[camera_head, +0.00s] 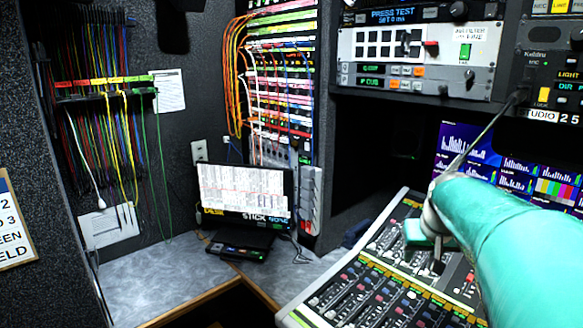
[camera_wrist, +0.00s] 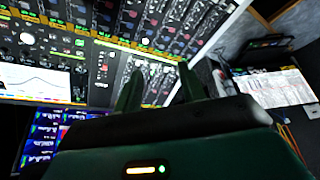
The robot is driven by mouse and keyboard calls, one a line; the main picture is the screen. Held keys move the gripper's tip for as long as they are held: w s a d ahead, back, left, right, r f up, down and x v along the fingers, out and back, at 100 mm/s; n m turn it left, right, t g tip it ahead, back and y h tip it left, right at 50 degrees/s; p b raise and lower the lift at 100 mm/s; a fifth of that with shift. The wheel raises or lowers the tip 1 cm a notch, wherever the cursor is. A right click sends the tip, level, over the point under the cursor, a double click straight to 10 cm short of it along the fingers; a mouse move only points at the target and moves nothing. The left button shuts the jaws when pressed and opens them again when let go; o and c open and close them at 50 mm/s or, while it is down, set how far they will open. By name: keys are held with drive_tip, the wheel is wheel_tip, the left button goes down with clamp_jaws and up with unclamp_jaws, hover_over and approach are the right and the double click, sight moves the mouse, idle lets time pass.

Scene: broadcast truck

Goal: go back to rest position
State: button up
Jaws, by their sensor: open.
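My teal arm reaches in from the right in the head view, and my gripper (camera_head: 432,252) hangs over the mixing console (camera_head: 352,291). In the wrist view my gripper (camera_wrist: 160,77) has two dark green fingers set apart with nothing between them. The console (camera_wrist: 125,18) lies beyond the fingertips. I cannot tell the exact gap between the fingertips and the console's faders. The arm hides part of the console's right side.
A monitor (camera_head: 244,194) stands on the grey corner counter (camera_head: 160,280). A patch bay (camera_head: 284,95) with cables rises behind it. Bright screens (camera_head: 515,165) sit behind my arm, under rack units (camera_head: 415,62). A thin dark rod or cable (camera_head: 490,125) slants near the arm. Counter space at left is clear.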

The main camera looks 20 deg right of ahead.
drive_tip(key=s+a+f+n, duration=0.1)
drive_tip(key=s+a, duration=0.3)
drive_tip(key=a, duration=0.5)
drive_tip(key=s+a+f+n+y, duration=0.1)
drive_tip(key=s+a+f+n, duration=0.1)
drive_tip(key=s+a, duration=0.3)
drive_tip(key=s+a+f+n+t+y, duration=0.1)
drive_tip(key=s+a, duration=0.4)
drive_tip(key=a, duration=0.7)
drive_tip(key=shift+a+f+n, duration=0.4)
drive_tip(key=shift+c, duration=0.4)
drive_tip(key=shift+d, duration=0.2)
